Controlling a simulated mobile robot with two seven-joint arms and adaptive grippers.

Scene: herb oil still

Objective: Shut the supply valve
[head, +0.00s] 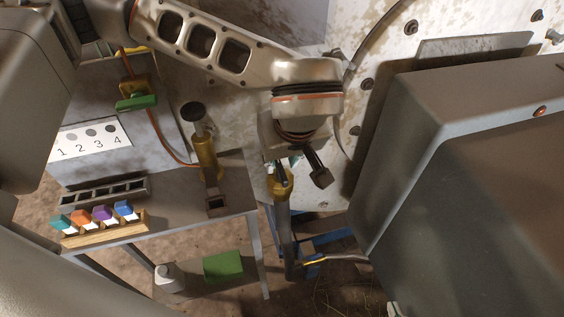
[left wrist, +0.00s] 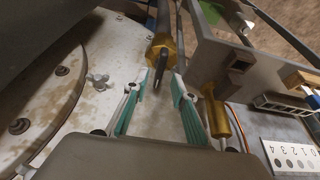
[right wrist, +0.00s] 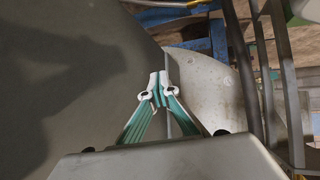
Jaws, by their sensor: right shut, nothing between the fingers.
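A brass valve body (head: 281,183) sits on a vertical grey pipe (head: 285,238) beside the table; it is probably the supply valve. In the left wrist view the brass body (left wrist: 165,52) has a short dark lever (left wrist: 157,76) pointing towards my gripper. My left gripper (head: 300,177) is just above it. In the left wrist view its teal-padded fingers (left wrist: 160,84) are open, with the lever's end between or just beyond the tips; I cannot tell if they touch. My right gripper (right wrist: 159,76) is shut and empty beside a grey surface, and is not seen in the head view.
The table carries a brass cylinder with a black top (head: 205,150), a green-handled valve (head: 136,102), a numbered card (head: 90,140) and a wooden rack (head: 105,229) of coloured pieces. A large grey housing (head: 480,180) fills the right. A blue frame (head: 330,243) stands below.

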